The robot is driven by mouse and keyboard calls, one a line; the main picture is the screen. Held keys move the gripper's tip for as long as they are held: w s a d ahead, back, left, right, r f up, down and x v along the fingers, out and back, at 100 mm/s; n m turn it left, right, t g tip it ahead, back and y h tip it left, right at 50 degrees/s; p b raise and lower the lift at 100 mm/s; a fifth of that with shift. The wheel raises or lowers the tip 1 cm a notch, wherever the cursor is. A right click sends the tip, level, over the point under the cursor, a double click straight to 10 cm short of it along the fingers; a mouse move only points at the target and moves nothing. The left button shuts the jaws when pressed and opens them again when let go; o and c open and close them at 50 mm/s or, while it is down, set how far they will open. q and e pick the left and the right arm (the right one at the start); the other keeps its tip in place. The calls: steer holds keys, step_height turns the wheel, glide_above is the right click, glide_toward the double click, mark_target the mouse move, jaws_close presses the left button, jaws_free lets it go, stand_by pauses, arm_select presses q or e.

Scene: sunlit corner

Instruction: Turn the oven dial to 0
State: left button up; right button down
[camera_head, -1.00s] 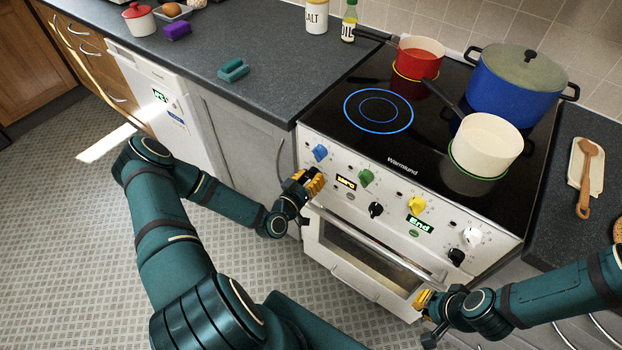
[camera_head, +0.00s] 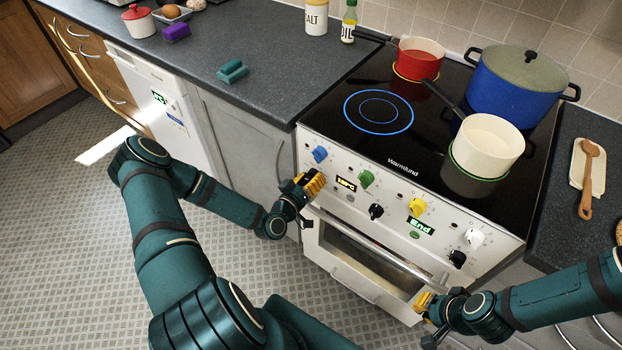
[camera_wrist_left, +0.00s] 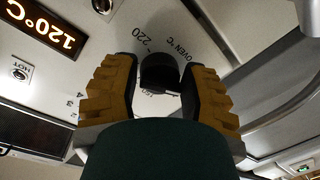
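The oven dial (camera_wrist_left: 160,72) is a black knob in the left wrist view, beside the print "OVEN °C" and a 220 mark. The yellow-and-black fingers of my left gripper (camera_wrist_left: 160,88) stand on both sides of it, close against its sides, and look shut on it. In the head view my left gripper (camera_head: 313,186) is at the left of the oven's front panel and hides this dial. The orange display (camera_wrist_left: 48,25) beside it reads 120°C. My right gripper (camera_head: 424,302) is low in front of the oven's right side, away from the dials; its finger opening is unclear.
The panel also has blue (camera_head: 320,154), green (camera_head: 366,179), yellow (camera_head: 416,207), white (camera_head: 474,237) and black (camera_head: 376,211) knobs. A red pan (camera_head: 420,55), a cream pan (camera_head: 488,140) and a blue pot (camera_head: 515,90) stand on the hob. The oven door (camera_head: 360,262) is below.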

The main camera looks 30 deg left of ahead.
arm_select(q)
steer(key=o, duration=0.3)
steer(key=s, duration=1.2)
steer(key=shift+a+r, duration=0.15)
steer(key=shift+r, duration=0.2)
